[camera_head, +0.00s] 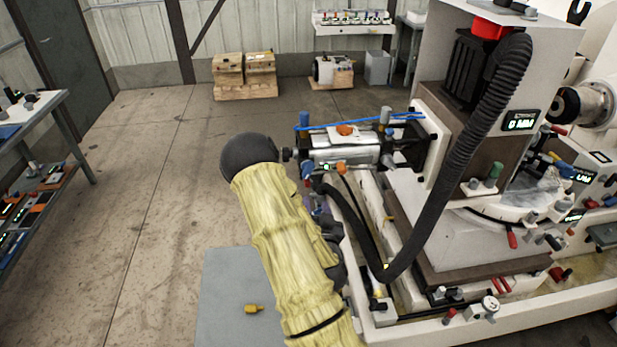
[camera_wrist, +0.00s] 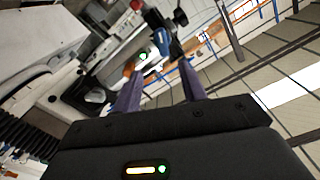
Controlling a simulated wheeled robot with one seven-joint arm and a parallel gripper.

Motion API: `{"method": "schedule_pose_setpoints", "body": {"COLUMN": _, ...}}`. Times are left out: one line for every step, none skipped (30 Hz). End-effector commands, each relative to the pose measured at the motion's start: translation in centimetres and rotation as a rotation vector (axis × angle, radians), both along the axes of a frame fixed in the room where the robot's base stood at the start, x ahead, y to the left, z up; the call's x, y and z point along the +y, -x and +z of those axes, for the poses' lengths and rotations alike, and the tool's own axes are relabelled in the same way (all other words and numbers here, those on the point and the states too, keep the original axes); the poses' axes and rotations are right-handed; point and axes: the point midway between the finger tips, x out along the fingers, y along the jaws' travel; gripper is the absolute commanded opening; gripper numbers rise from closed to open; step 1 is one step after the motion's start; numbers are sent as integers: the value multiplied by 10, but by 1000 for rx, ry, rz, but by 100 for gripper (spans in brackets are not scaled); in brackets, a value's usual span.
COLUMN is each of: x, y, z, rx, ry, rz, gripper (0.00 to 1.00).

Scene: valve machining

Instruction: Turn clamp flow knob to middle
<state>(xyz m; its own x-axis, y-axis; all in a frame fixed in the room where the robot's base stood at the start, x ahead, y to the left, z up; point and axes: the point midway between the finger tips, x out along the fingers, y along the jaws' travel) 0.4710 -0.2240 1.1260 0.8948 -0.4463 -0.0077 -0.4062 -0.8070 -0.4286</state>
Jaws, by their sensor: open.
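The clamp unit (camera_head: 345,150) is a silver cylinder on the machine's left side, with a black knob (camera_head: 287,155) at its left end, an orange knob (camera_head: 345,130) on top and blue fittings. I cannot tell which is the clamp flow knob. In the wrist view, a blue part (camera_wrist: 156,47), a black knob (camera_wrist: 180,17) and a round green-lit dial (camera_wrist: 143,56) lie beyond the fingertips. My gripper (camera_wrist: 160,78) is open, its two purple fingers apart with nothing visibly held. In the head view my yellow-sleeved arm mostly hides it, just below the clamp unit.
A thick black hose (camera_head: 455,160) hangs down the machine front to its base. Blue lines (camera_head: 360,122) run above the clamp unit. A shelved bench (camera_head: 40,130) stands at left.

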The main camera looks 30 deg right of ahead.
Motion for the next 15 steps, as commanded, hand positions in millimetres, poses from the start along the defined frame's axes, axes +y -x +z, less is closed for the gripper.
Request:
{"method": "schedule_pose_setpoints", "body": {"x": -1, "y": -1, "z": -1, "rx": -6, "ry": 1, "rz": 1, "gripper": 42}}
{"method": "schedule_pose_setpoints", "body": {"x": -1, "y": -2, "z": -1, "rx": -8, "ry": 4, "rz": 4, "gripper": 42}}
{"method": "schedule_pose_setpoints", "body": {"x": -1, "y": -3, "z": 1, "rx": -9, "ry": 6, "rz": 6, "gripper": 42}}
{"method": "schedule_pose_setpoints", "body": {"x": -2, "y": -4, "z": 1, "rx": -8, "ry": 10, "rz": 9, "gripper": 42}}
{"method": "schedule_pose_setpoints", "body": {"x": -2, "y": -7, "z": 0, "rx": -8, "ry": 11, "rz": 12, "gripper": 42}}
{"method": "schedule_pose_setpoints", "body": {"x": -4, "y": -12, "z": -1, "rx": -10, "ry": 12, "rz": 13, "gripper": 42}}
{"method": "schedule_pose_setpoints", "body": {"x": -5, "y": -15, "z": -1, "rx": -9, "ry": 12, "rz": 12, "gripper": 42}}
{"method": "schedule_pose_setpoints", "body": {"x": -7, "y": -17, "z": -1, "rx": -8, "ry": 12, "rz": 12, "gripper": 42}}
{"method": "schedule_pose_setpoints", "body": {"x": -9, "y": -21, "z": 0, "rx": -9, "ry": 12, "rz": 12, "gripper": 42}}
{"method": "schedule_pose_setpoints", "body": {"x": -10, "y": -24, "z": 0, "rx": -9, "ry": 12, "rz": 12, "gripper": 42}}
{"method": "schedule_pose_setpoints", "body": {"x": -11, "y": -26, "z": 0, "rx": -9, "ry": 11, "rz": 13, "gripper": 42}}
{"method": "schedule_pose_setpoints", "body": {"x": -12, "y": -29, "z": 0, "rx": -7, "ry": 11, "rz": 12, "gripper": 42}}
{"method": "schedule_pose_setpoints", "body": {"x": -14, "y": -32, "z": 1, "rx": -8, "ry": 12, "rz": 13, "gripper": 42}}
{"method": "schedule_pose_setpoints", "body": {"x": -16, "y": -35, "z": 5, "rx": -5, "ry": 12, "rz": 12, "gripper": 42}}
{"method": "schedule_pose_setpoints", "body": {"x": -18, "y": -40, "z": 6, "rx": -4, "ry": 12, "rz": 12, "gripper": 42}}
